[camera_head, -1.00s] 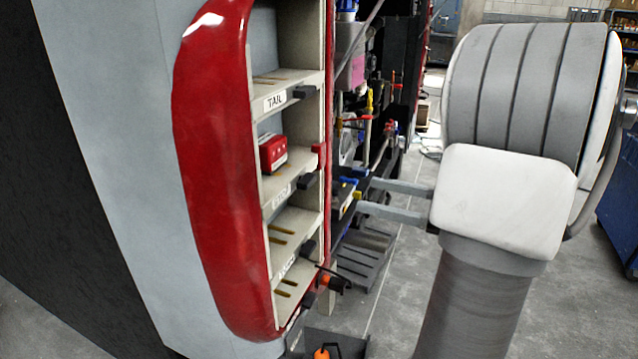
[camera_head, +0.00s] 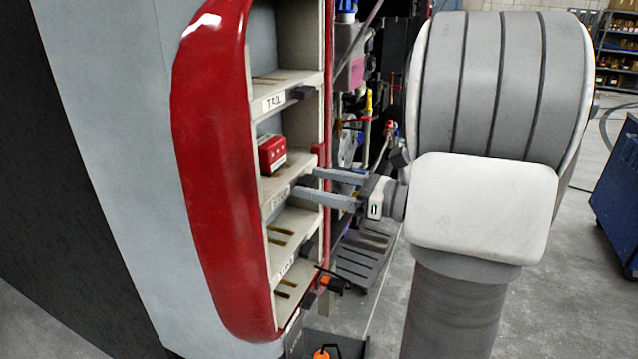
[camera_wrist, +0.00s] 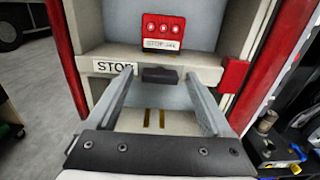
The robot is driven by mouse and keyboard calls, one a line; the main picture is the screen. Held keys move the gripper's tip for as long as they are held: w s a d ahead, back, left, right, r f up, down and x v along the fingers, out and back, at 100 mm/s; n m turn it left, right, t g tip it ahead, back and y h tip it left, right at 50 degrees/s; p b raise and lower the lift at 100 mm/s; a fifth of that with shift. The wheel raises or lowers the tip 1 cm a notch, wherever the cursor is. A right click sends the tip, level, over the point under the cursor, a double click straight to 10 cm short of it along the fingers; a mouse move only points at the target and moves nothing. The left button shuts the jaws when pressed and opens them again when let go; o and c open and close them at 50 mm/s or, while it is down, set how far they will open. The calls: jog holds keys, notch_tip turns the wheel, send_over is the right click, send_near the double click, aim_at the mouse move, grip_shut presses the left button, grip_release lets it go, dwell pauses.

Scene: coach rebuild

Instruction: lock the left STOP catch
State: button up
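The STOP shelf of the red-framed housing carries a red unit (camera_head: 272,154) at its back; the unit also shows in the wrist view (camera_wrist: 163,32). A black catch (camera_wrist: 160,74) sits on the shelf's front edge, right of the STOP label (camera_wrist: 114,67). A red block (camera_wrist: 235,75) is on the right post; I cannot tell whether it is a catch too. My gripper (camera_head: 306,183) is open and empty at the STOP shelf edge. In the wrist view its fingertips (camera_wrist: 160,77) lie either side of the black catch. Contact cannot be told.
The TAIL shelf (camera_head: 290,78) is above, and lower shelves with slots (camera_head: 280,238) are below. Pipes and valves (camera_head: 365,125) stand right of the housing. An orange-handled item (camera_head: 332,283) juts out low down.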

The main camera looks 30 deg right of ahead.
jog(key=c, duration=1.2)
jog(key=shift+f+n+b, duration=0.1)
jog(key=shift+n+b, duration=0.2)
jog(key=shift+b, duration=0.1)
jog(key=n+b, duration=1.7)
jog(key=b, duration=0.3)
jog(key=shift+f, duration=0.1)
jog(key=shift+n, duration=0.3)
jog(key=o, duration=1.3)
